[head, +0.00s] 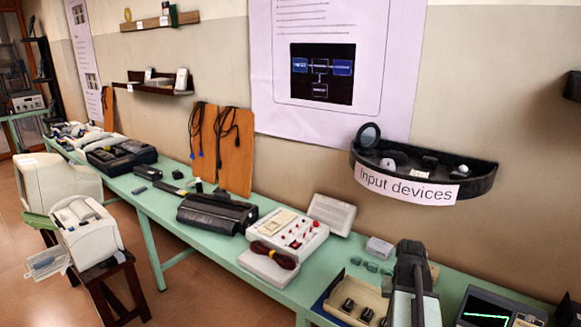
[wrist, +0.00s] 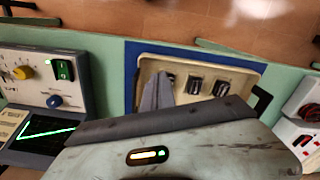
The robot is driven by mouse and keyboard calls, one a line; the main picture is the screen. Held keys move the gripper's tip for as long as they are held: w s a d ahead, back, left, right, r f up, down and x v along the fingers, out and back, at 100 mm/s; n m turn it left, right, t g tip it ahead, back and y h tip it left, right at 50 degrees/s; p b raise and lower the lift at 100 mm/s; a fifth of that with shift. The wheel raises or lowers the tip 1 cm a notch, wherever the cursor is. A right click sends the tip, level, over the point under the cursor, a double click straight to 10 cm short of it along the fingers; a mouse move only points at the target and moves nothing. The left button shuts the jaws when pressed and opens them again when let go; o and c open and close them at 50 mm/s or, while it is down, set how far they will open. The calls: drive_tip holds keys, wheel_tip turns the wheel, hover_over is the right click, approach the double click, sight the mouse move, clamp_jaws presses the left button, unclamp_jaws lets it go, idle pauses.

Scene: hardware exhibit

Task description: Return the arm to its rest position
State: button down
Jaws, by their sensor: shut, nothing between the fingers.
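My gripper (wrist: 157,88) shows in the wrist view as two grey fingers, close together and shut with nothing between them. Its fingers stand in front of a beige panel (wrist: 255,68) holding several black parts. The dark and grey housing across the bottom of the wrist view, with a small orange and green light, is mine. In the head view my arm (head: 412,285) is at the lower right, over the green table (head: 285,293), in front of part of the beige panel. The fingers are hard to make out in the head view.
A device with a green trace on its screen (head: 485,312) stands right of my arm. A white box with red knobs (head: 287,232) and a black device (head: 215,212) are further left. A curved black shelf labelled "Input devices" (head: 480,182) juts from the wall above.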

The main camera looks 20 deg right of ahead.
drive_tip(key=w+a+n, duration=0.3)
drive_tip(key=a, duration=1.4)
drive_tip(key=w+a+n, duration=0.3)
drive_tip(key=a, duration=1.5)
drive_tip(key=shift+n, duration=0.3)
